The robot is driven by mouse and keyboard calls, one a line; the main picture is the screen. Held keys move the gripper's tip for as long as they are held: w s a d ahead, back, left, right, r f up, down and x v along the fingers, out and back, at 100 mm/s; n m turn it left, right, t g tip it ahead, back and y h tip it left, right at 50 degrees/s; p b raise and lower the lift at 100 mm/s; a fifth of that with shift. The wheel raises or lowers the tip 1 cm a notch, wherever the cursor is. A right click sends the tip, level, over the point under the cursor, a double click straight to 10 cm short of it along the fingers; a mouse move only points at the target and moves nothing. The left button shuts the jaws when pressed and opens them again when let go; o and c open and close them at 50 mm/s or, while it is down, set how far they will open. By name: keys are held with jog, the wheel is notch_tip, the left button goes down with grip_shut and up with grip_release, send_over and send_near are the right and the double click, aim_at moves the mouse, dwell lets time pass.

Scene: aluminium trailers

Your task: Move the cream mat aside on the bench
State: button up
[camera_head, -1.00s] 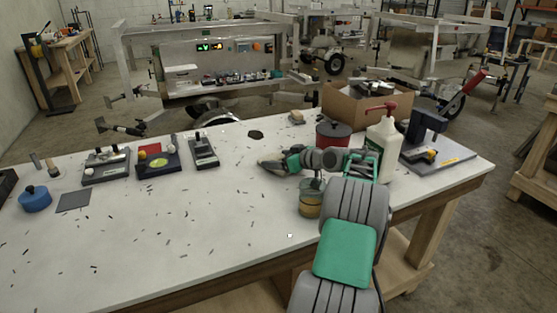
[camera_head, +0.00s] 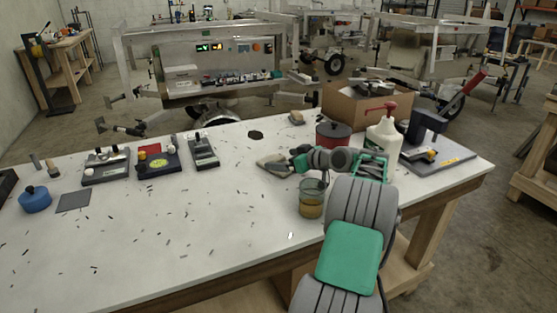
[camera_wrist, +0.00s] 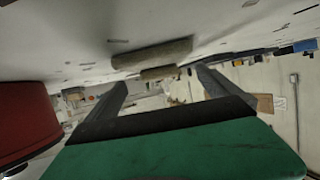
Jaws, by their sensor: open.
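The cream mat (camera_head: 270,161) appears as a small beige, folded or rolled piece on the white bench (camera_head: 200,225), right of the middle. My gripper (camera_head: 290,162) is low over the bench at the mat's right end, its fingers hard to make out in the head view. In the wrist view the bench is at the top, and the fingers are apart with nothing between them (camera_wrist: 160,88). A beige roll, likely the mat (camera_wrist: 152,53), lies beyond the fingertips. I cannot tell whether they touch it.
A glass jar with amber contents (camera_head: 311,205) stands close to my arm. A red pot (camera_head: 333,134), a pump bottle (camera_head: 382,146) and a cardboard box (camera_head: 360,108) are behind it. Instruments (camera_head: 158,160) lie at left. The front middle has only small dark scraps.

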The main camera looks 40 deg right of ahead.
jog(key=v, duration=0.9)
